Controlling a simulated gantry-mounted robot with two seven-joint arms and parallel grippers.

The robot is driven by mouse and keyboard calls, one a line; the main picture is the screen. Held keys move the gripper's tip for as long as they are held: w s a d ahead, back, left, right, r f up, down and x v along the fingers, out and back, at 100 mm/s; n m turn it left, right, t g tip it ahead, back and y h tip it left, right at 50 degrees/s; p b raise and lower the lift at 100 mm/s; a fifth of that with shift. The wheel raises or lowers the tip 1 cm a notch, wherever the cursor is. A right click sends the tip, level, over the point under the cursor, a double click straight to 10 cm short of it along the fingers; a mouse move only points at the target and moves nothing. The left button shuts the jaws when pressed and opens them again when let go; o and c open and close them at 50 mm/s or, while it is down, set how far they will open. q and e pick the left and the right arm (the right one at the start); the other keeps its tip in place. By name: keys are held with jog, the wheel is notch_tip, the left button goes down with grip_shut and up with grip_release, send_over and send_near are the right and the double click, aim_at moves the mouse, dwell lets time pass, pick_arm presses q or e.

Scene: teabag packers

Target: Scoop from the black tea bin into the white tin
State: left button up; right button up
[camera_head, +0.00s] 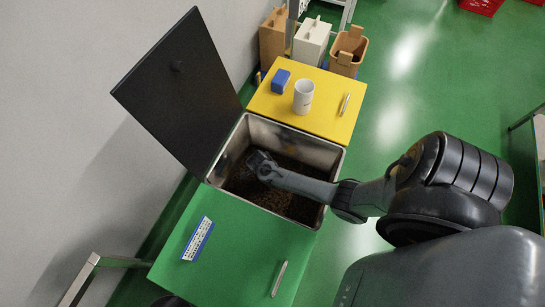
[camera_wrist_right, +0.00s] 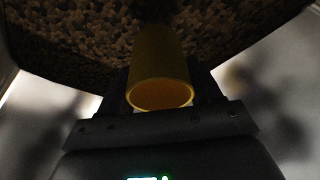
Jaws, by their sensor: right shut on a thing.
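The tea bin (camera_head: 328,157) is a steel box with dark tea (camera_head: 291,204) in it, and its black lid (camera_head: 180,85) stands open at the left. My right gripper (camera_head: 260,163) reaches down into the bin at its left side. In the right wrist view the gripper (camera_wrist_right: 160,100) is shut on a yellow round handle (camera_wrist_right: 161,70), whose far end goes towards the tea. What the handle belongs to is hidden in the dark. A white cylindrical tin (camera_head: 303,97) stands upright on the yellow table top. My left gripper is not in view.
The yellow top (camera_head: 325,118) also bears a blue block (camera_head: 281,81) and a thin pale stick (camera_head: 345,104). Brown, white (camera_head: 311,42) and orange-brown boxes stand behind it. A green top (camera_head: 235,250) in front holds a label card (camera_head: 197,239) and a pen-like stick (camera_head: 279,279).

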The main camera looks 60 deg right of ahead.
notch_tip(320, 180, down, 9)
jog(key=b, duration=0.8)
jog(key=shift+r, duration=0.15)
jog(key=shift+r+p, duration=0.35)
jog(key=shift+f, duration=0.15)
